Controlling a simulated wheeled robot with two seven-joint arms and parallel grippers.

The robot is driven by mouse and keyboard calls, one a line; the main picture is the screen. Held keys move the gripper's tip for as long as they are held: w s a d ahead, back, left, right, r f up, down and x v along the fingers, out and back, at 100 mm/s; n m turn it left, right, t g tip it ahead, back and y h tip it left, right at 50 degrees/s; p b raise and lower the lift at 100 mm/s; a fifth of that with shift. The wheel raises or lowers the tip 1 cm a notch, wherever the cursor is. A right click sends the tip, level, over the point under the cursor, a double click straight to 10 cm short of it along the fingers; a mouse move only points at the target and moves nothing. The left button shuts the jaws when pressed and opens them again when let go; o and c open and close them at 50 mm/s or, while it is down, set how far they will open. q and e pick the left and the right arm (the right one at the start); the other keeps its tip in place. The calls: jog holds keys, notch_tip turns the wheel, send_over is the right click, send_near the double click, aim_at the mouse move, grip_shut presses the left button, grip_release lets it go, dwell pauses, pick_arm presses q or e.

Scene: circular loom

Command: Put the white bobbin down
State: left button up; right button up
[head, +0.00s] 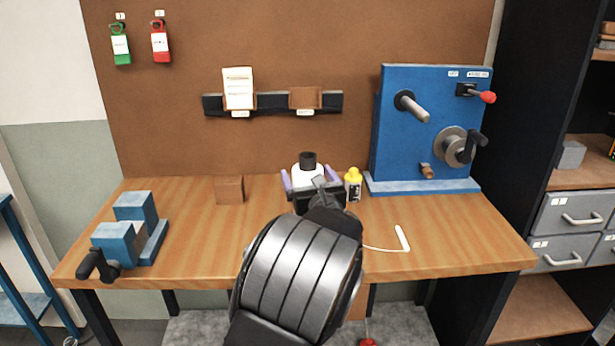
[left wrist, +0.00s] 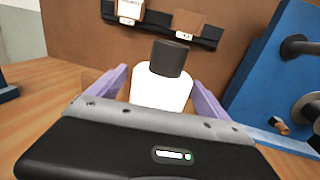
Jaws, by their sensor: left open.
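The white bobbin (head: 307,175) has a white body and a dark top. It stands upright toward the back of the wooden workbench, partly hidden by my left gripper. It also shows in the left wrist view (left wrist: 162,88). My left gripper (head: 311,180) is open, with its purple fingers on either side of the bobbin. In the left wrist view, gaps show between the bobbin and the fingers (left wrist: 160,88). The bobbin's base is hidden behind the gripper body, so its contact with the bench cannot be seen. My right gripper is not in view.
A yellow-capped bottle (head: 353,184) stands just right of the gripper. A brown block (head: 229,190) is to its left. A blue machine panel (head: 400,150) stands at the right and a blue vise (head: 118,243) at the left. A white hooked piece (head: 402,238) lies in front.

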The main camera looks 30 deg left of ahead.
pick_arm(q)
jog(key=v, duration=1.2)
dwell(0.5)
